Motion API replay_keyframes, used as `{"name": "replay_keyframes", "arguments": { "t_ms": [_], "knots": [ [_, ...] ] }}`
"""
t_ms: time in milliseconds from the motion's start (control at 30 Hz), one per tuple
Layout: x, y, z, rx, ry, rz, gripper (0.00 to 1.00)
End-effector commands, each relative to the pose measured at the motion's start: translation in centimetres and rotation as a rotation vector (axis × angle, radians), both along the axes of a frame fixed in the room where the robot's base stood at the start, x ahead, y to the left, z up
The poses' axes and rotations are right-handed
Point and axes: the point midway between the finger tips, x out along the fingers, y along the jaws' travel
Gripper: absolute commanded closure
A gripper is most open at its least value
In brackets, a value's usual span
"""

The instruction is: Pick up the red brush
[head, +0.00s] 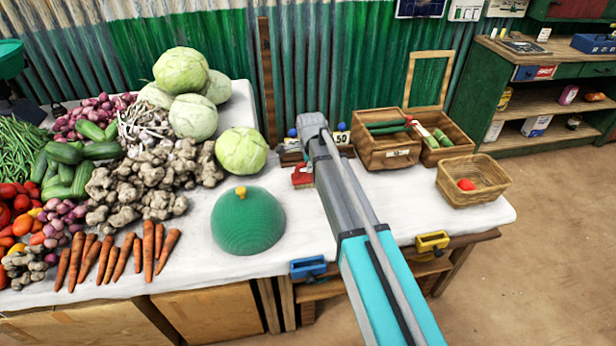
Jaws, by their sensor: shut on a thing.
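The red brush (301,176) is a small red shape at the left side of my arm, over the back of the white table. Its right part is hidden behind the arm. My gripper (309,167) is mostly covered by my own grey arm link, and its fingers hardly show. It is shut on the red brush. I cannot tell whether the brush touches the table.
A green dome (247,221) and a cabbage (241,151) stand to the left, with heaped vegetables beyond. To the right are a wooden box (388,153) and a wicker basket (472,205).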

Motion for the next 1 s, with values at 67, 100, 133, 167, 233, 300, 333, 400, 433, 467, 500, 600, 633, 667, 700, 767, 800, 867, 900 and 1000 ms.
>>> {"name": "replay_keyframes", "arguments": {
  "t_ms": [67,100,133,167,233,300,333,400,433,467,500,600,633,667,700,767,800,867,900,1000],
  "knots": [
    [0.0,0.0,0.0,0.0,0.0,0.0,1.0],
    [0.0,0.0,0.0,0.0,0.0,0.0,1.0],
    [0.0,0.0,0.0,0.0,0.0,0.0,1.0],
    [0.0,0.0,0.0,0.0,0.0,0.0,1.0],
    [0.0,0.0,0.1,0.0,0.0,0.0,1.0],
    [0.0,0.0,0.2,0.0,0.0,0.0,1.0],
    [0.0,0.0,0.3,0.0,0.0,0.0,1.0],
    [0.0,0.0,0.6,0.0,0.0,0.0,1.0],
    [0.0,0.0,0.7,0.0,0.0,0.0,1.0],
    [0.0,0.0,0.9,0.0,0.0,0.0,1.0],
    [0.0,0.0,1.1,0.0,0.0,0.0,1.0],
    [0.0,0.0,1.8,0.0,0.0,-0.001,1.0],
    [0.0,0.0,2.0,0.0,0.0,-0.001,1.0],
    [0.0,0.0,2.3,0.0,0.0,-0.001,1.0],
    [0.0,0.0,2.7,0.0,0.0,-0.001,1.0],
    [0.0,0.0,3.3,0.0,0.0,-0.001,1.0],
    [0.0,-0.1,3.7,0.0,0.0,-0.001,1.0],
    [-0.5,-0.6,4.4,0.0,0.0,-0.001,1.0],
    [-0.8,-1.0,4.8,0.0,0.0,-0.002,1.0],
    [-1.4,-1.8,6.0,-0.001,0.0,-0.002,1.0]
  ]
}}
